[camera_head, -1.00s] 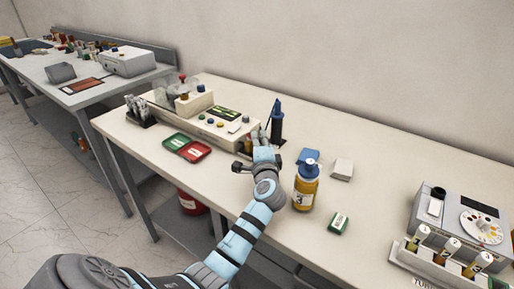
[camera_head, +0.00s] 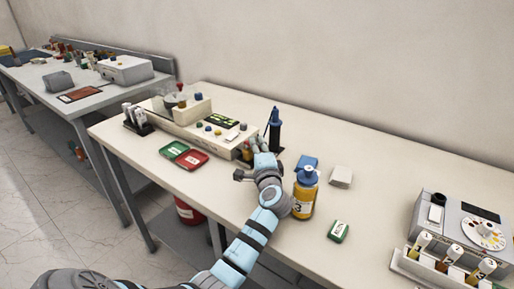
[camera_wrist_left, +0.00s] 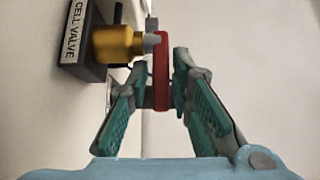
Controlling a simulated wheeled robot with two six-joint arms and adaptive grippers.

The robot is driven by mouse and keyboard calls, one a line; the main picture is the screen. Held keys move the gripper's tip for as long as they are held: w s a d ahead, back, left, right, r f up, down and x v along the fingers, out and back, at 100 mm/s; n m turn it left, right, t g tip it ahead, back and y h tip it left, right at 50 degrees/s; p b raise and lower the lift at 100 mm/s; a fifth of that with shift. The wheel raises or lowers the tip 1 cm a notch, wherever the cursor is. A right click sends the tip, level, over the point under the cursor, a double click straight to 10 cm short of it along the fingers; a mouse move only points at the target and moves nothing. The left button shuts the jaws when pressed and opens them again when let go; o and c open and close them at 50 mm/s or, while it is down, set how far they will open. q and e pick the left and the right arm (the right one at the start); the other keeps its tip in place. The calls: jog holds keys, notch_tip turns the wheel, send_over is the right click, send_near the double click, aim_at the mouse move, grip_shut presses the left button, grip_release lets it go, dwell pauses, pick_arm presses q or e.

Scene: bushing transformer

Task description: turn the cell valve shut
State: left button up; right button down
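The cell valve has a brass body (camera_wrist_left: 118,43) on a dark block labelled "CELL VALVE" (camera_wrist_left: 76,35) in the left wrist view. Its red handwheel (camera_wrist_left: 161,72) is seen edge-on. My left gripper (camera_wrist_left: 160,75) has its two teal-padded fingers on either side of the handwheel. The right finger is close to the wheel, and a small gap shows on the left. In the head view my left gripper (camera_head: 258,147) is at the right end of the long beige tester (camera_head: 195,125). The valve (camera_head: 246,151) is small and partly covered there. My right gripper is not in view.
A blue pen-like tool in a stand (camera_head: 274,130) is just behind the gripper. A yellow bottle with a blue cap (camera_head: 304,195) stands close right of my forearm. Green (camera_head: 174,149) and red (camera_head: 192,160) trays lie in front of the tester.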

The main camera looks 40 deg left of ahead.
pick_arm(q)
jog(key=v, duration=0.7)
jog(key=shift+s+d, duration=0.2)
jog(key=shift+d, duration=0.1)
jog(key=shift+a, duration=0.1)
jog(key=shift+w, duration=0.1)
